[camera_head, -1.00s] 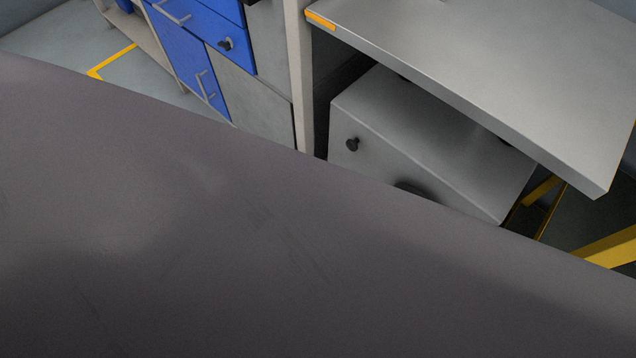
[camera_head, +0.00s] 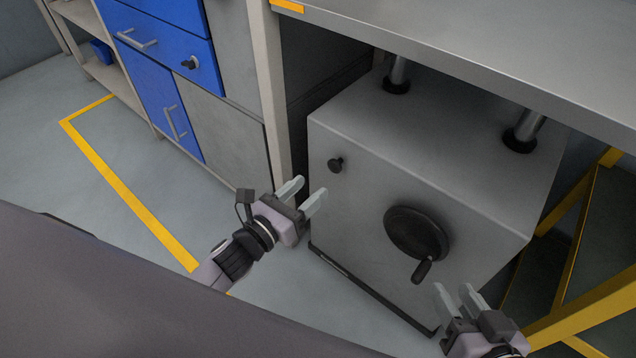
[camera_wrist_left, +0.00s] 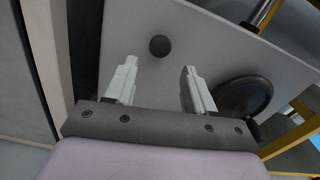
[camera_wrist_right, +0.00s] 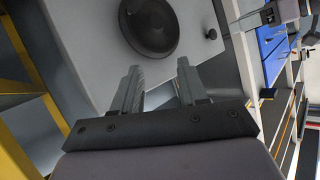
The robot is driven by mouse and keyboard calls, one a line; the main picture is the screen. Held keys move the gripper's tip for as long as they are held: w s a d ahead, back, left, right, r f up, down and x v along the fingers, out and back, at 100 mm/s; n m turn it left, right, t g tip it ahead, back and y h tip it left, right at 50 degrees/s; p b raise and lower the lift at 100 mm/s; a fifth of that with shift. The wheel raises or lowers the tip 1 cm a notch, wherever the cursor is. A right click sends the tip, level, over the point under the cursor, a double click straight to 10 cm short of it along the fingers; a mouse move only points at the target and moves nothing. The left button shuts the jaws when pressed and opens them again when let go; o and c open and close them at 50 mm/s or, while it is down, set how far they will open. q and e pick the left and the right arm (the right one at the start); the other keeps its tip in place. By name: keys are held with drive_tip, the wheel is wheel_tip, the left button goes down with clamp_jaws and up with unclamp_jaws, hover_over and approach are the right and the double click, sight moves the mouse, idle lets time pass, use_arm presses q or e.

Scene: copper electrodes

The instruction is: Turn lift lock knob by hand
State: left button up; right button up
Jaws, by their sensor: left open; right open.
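The small black lock knob (camera_head: 336,164) sits on the upper left of the front face of a grey lift box (camera_head: 440,150). It also shows in the left wrist view (camera_wrist_left: 159,45), beyond and between the fingertips, and in the right wrist view (camera_wrist_right: 211,34). A black handwheel (camera_head: 416,232) with a crank handle is on the same face, lower right of the knob. My left gripper (camera_head: 304,192) is open and empty, in front of the box, below and left of the knob, apart from it. My right gripper (camera_head: 458,293) is open and empty, below and right of the handwheel.
A grey tabletop (camera_head: 480,50) overhangs the box, with metal columns between. Blue drawers (camera_head: 165,60) stand at the left. A yellow frame (camera_head: 585,305) stands close at the right. The floor (camera_head: 100,180) at left, with a yellow line, is clear.

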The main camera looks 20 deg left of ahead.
sight(332, 168)
use_arm(q)
drive_tip(key=shift+b+x, duration=0.85)
drive_tip(key=shift+x, duration=2.4)
drive_tip(key=shift+w+d, duration=0.1)
drive_tip(key=shift+w, duration=0.15)
drive_tip(key=c, duration=0.8)
